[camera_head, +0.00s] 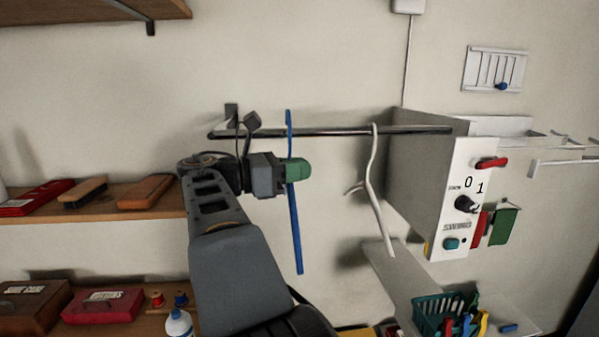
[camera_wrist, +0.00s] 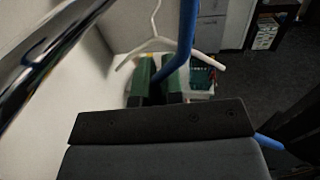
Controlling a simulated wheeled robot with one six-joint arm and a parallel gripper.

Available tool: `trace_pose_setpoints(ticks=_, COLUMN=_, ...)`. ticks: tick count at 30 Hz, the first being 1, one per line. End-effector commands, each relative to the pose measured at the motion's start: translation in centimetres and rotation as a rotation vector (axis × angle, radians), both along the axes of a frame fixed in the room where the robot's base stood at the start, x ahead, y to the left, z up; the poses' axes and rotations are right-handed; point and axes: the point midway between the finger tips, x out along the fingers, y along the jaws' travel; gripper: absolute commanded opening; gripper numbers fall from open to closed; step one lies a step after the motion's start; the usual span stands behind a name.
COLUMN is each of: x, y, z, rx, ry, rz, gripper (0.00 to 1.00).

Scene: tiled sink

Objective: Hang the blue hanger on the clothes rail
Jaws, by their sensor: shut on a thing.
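The blue hanger (camera_head: 295,225) is seen nearly edge-on in the head view, its long side running steeply down. My gripper (camera_head: 296,171) has green fingertips shut on it below its top end. That top end reaches above the dark metal clothes rail (camera_head: 335,132); I cannot tell whether the hook is over the rail or in front of it. In the wrist view the blue hanger (camera_wrist: 187,35) rises from between my fingertips (camera_wrist: 160,78), and the rail (camera_wrist: 45,62) crosses at upper left. The hook's tip is out of that view.
A white hanger (camera_head: 374,185) hangs on the rail to the right. A grey box with a white control panel (camera_head: 463,200) stands at the rail's right end. Shelves with brushes (camera_head: 145,192) and boxes are at left. A teal basket (camera_head: 440,312) is low at right.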

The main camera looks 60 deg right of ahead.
Motion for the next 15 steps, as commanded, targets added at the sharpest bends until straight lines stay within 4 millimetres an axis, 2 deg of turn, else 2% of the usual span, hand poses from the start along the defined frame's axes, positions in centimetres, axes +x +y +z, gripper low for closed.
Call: trace_pose_setpoints(ticks=15, x=2.6, y=-3.6, z=0.0, rx=0.001, ry=0.001, rz=0.000, gripper=0.00)
